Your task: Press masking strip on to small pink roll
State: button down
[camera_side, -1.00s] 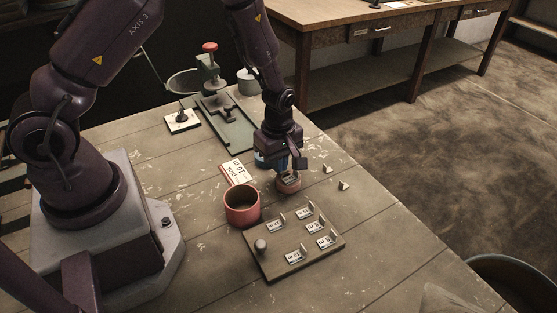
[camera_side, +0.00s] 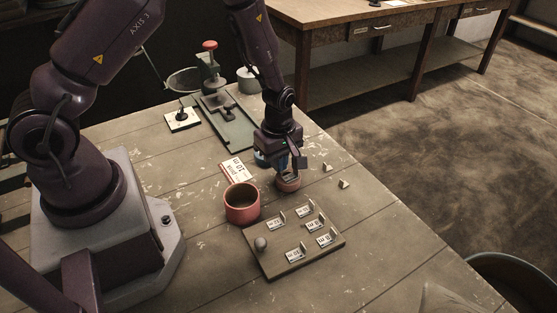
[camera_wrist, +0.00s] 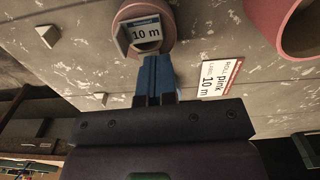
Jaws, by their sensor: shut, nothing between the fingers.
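The small pink roll (camera_side: 288,186) stands on the table below my gripper (camera_side: 287,175). In the wrist view the small pink roll (camera_wrist: 122,22) shows near the top, with a strip (camera_wrist: 145,32) marked "10 m" with a blue band lying across it. The blue fingers of my gripper (camera_wrist: 154,60) are shut with nothing between them. Their tips are at the near edge of the strip and roll; whether they touch is hard to tell. In the side view the strip is largely hidden by the gripper.
A larger pink roll (camera_side: 242,206) stands left of the small one. A card reading "pink 10 m" (camera_side: 237,171) lies behind it. A board with several labels (camera_side: 270,263) lies in front. A blue roll (camera_side: 260,159) is partly hidden behind my gripper. Small pale blocks (camera_side: 344,184) lie right.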

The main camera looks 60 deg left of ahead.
jog(key=c, duration=1.8)
grip_release()
jog(key=o, duration=0.9)
jog(key=shift+r, duration=0.1)
jog(key=shift+r, duration=2.9)
